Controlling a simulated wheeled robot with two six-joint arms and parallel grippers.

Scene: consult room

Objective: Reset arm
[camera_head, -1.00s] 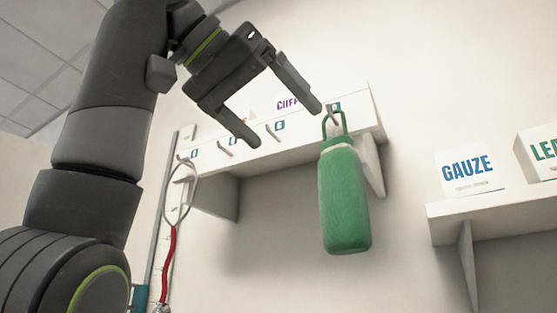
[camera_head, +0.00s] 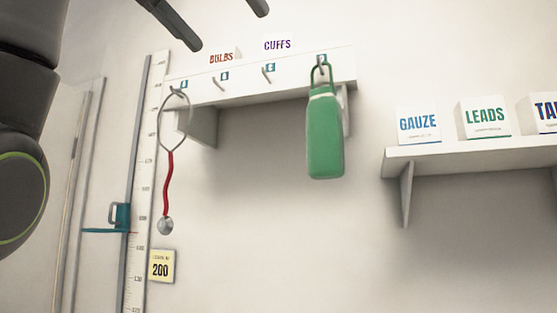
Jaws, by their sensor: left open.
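My left gripper (camera_head: 228,28) shows at the top edge of the head view, only its two finger ends in sight. The fingers are apart with nothing between them, above and left of the hook rail (camera_head: 205,92). My left arm fills the left edge. A green bottle (camera_head: 325,138) hangs by its loop from the rail's rightmost hook, apart from the gripper. My right gripper is not in view.
A stethoscope (camera_head: 170,180) with a red tube hangs from the leftmost hook. Two middle hooks are bare. A height ruler (camera_head: 140,200) with a teal slider stands at left. A white shelf (camera_head: 440,157) at right holds labelled boxes.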

